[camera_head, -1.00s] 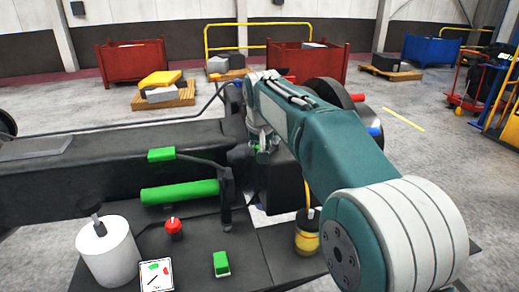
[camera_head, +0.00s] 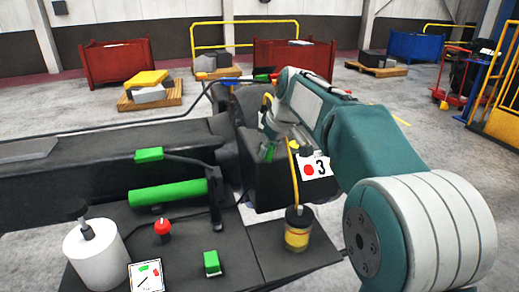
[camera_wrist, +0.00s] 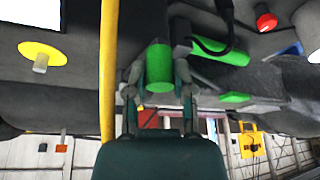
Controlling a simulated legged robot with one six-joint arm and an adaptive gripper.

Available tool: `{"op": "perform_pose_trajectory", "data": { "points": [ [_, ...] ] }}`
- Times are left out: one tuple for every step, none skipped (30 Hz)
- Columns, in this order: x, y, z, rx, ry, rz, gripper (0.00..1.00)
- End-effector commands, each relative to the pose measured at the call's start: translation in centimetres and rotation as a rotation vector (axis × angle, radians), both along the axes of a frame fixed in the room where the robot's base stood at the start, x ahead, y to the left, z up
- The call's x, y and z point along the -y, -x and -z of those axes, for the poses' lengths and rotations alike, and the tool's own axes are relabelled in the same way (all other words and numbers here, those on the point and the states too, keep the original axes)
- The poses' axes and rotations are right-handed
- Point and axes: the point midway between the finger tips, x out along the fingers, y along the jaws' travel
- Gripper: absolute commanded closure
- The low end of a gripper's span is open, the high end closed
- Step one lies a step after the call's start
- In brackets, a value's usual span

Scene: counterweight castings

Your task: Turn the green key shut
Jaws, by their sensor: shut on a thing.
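The green key (camera_wrist: 158,65) shows in the wrist view as a stubby green cylinder between my two fingers. My gripper (camera_wrist: 158,85) is shut on it. In the head view my gripper (camera_head: 268,140) is at the dark machine block, and only a small green part of the key (camera_head: 268,153) shows beside it. My fingers and arm hide the rest, so I cannot tell how far the key is turned.
A yellow hose (camera_head: 294,172) hangs close to my gripper, above a yellow jar (camera_head: 298,232). A sign with a red dot and a 3 (camera_head: 315,167) is on the block. A green bar (camera_head: 168,193), red button (camera_head: 162,227) and white cylinder (camera_head: 92,255) stand left.

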Motion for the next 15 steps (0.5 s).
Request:
{"op": "perform_pose_trajectory", "data": {
  "points": [
    [0.5, -0.1, 0.3, -0.007, 0.001, -0.028, 1.0],
    [0.6, -0.1, 0.3, -0.007, 0.002, -0.047, 1.0],
    [0.8, -0.1, 0.3, -0.008, 0.002, -0.07, 1.0],
    [0.9, -0.1, 0.3, -0.008, 0.001, -0.085, 1.0],
    [1.1, -0.2, 0.3, -0.007, 0.001, -0.101, 1.0],
    [1.2, -0.2, 0.3, -0.006, 0.002, -0.119, 1.0],
    [1.3, -0.2, 0.3, -0.007, 0.002, -0.131, 1.0],
    [1.4, -0.3, 0.4, -0.007, 0.003, -0.143, 1.0],
    [1.5, -0.3, 0.4, -0.008, 0.002, -0.155, 1.0],
    [1.6, -0.3, 0.4, -0.007, 0.002, -0.164, 1.0],
    [1.7, -0.3, 0.4, -0.008, 0.002, -0.171, 1.0],
    [1.7, -0.4, 0.4, -0.008, 0.002, -0.179, 1.0],
    [1.7, -0.4, 0.4, -0.007, 0.002, -0.185, 1.0],
    [1.8, -0.4, 0.4, -0.008, 0.002, -0.19, 1.0],
    [1.8, -0.4, 0.4, -0.007, 0.003, -0.195, 1.0]
  ]
}}
